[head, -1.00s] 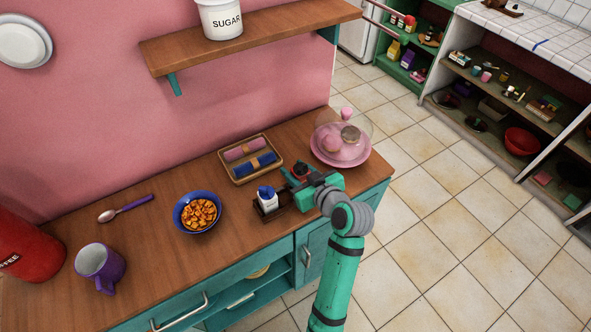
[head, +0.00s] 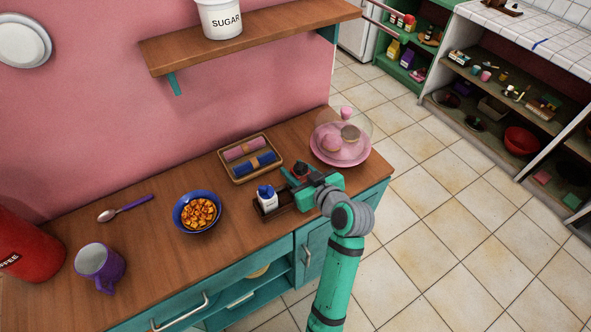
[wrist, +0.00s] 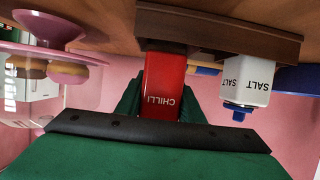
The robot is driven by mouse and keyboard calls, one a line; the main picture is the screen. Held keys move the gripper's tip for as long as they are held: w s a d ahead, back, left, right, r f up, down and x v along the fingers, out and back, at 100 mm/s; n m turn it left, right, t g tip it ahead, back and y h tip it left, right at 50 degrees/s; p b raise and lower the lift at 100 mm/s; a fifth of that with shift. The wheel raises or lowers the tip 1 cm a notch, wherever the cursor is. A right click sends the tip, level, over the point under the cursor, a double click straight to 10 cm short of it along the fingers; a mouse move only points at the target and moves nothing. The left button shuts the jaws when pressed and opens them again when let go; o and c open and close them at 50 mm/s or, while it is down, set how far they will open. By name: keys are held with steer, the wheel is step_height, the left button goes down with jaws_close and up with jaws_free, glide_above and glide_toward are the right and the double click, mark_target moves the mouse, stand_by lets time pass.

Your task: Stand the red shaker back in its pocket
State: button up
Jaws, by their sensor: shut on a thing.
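The red shaker (head: 300,169), lettered CHILLI, is upright at the dark wooden holder (head: 288,212). In the wrist view, which is upside down, the red shaker (wrist: 164,82) meets the holder's rim (wrist: 215,43), and its base is hidden there. I cannot tell how deep it sits in the pocket. My gripper (head: 297,179) is shut on the red shaker, with a green finger on each side in the wrist view (wrist: 160,98). The shaker's top is hidden by my gripper there. The white salt shaker (head: 267,203) with a blue cap stands in the holder beside it.
A pink plate (head: 356,159) under a clear dome stands right of the holder, near the counter's end. A tray (head: 239,176) with rolled cloths lies behind. A blue bowl (head: 183,222) of food stands left. Bare counter (head: 150,255) lies farther left.

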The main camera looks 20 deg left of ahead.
steer(key=shift+f, duration=1.5)
stand_by(1.3)
steer(key=o, duration=1.2)
steer(key=shift+o, duration=0.2)
steer(key=v, duration=1)
steer(key=shift+s+d+r, duration=0.2)
steer(key=shift+s+d, duration=0.05)
steer(key=shift+d, duration=0.05)
steer(key=shift+w, duration=0.1)
